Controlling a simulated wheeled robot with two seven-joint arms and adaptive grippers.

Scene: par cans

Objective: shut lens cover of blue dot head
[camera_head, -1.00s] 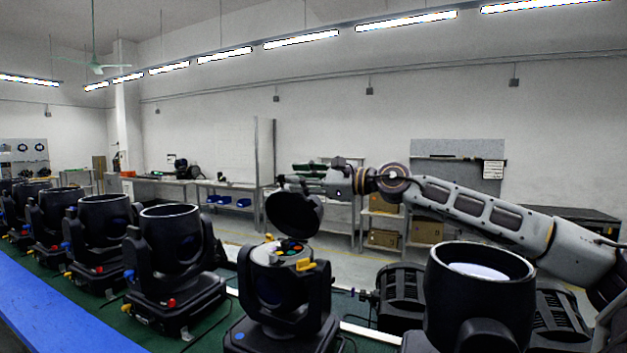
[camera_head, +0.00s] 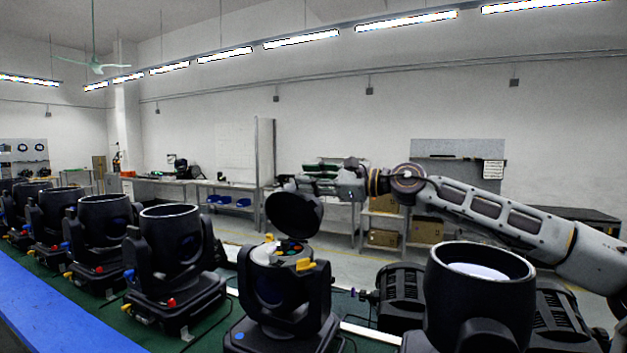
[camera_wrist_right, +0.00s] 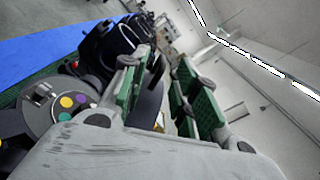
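The blue dot head (camera_head: 270,290) stands in the front middle, with a blue dot on its base. Its round black lens cover (camera_head: 294,213) is open, tilted up above the top face with its coloured discs. The top face also shows in the right wrist view (camera_wrist_right: 68,108). My right gripper (camera_head: 287,187) is at the upper edge of the raised cover. In the right wrist view its green-padded fingers are apart, and the dark cover (camera_wrist_right: 150,100) shows partly behind the left finger. I cannot tell whether they touch. My left gripper is not in view.
A row of black heads (camera_head: 172,255) runs off to the left along a green surface with a blue strip (camera_head: 60,310). A large open-topped black head (camera_head: 480,300) stands at the front right, below my right arm. Shelves and benches are farther back.

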